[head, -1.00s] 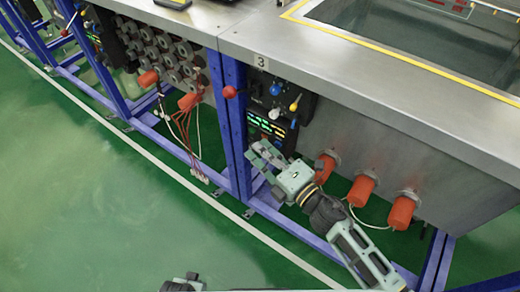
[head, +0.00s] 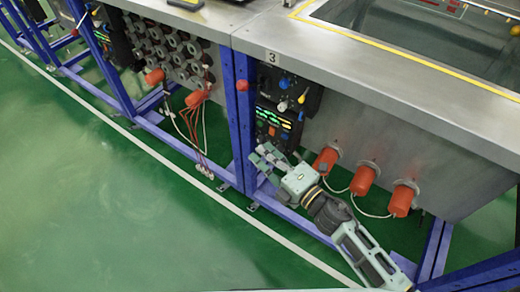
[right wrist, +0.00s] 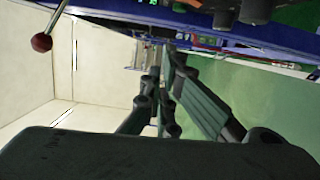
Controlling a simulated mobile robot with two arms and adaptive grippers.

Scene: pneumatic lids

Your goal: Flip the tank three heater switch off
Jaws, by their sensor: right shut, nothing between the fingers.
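The tank three control panel (head: 279,119) is a black box with green and yellow lit displays, under the bench edge marked "3" (head: 272,56). I cannot single out the heater switch; small controls on the panel's lower part (head: 272,131) are too small to tell apart. My right gripper (head: 258,154) is shut and empty, just below the panel and in front of it, apart from the controls as far as I can tell. In the right wrist view its dark green fingers (right wrist: 168,75) point away from the camera. My left gripper is not in view.
Blue (head: 284,83), yellow (head: 301,99) and grey (head: 282,106) valve handles sit above the displays. A red ball lever (head: 242,85) sticks out by the blue frame post (head: 241,140). Orange heater caps (head: 364,181) line the tank wall. The green floor is clear at left.

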